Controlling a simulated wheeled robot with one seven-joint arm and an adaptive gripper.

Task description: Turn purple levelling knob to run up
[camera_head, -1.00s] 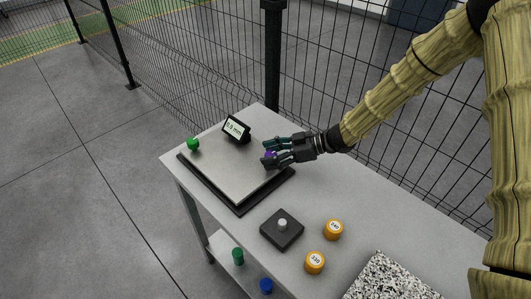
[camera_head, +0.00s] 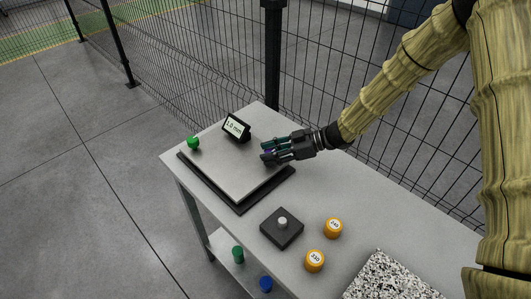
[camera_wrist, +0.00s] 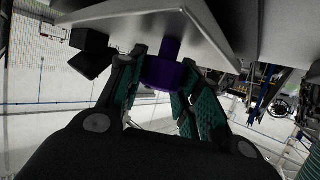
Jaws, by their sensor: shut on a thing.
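The purple levelling knob (camera_wrist: 167,74) shows in the wrist view under the edge of a pale plate, between my two teal-padded fingers. My gripper (camera_wrist: 163,80) is shut on it, with a finger on each side. In the head view my gripper (camera_head: 266,152) is at the right corner of the light grey levelling plate (camera_head: 225,165) and hides nearly all of the knob. A small display (camera_head: 236,128) at the plate's back edge seems to read 1.0 mm. A green knob (camera_head: 193,143) is at the plate's left corner.
A speckled slab (camera_head: 390,279) is at the front right. Wire fencing (camera_head: 400,150) runs close behind the table.

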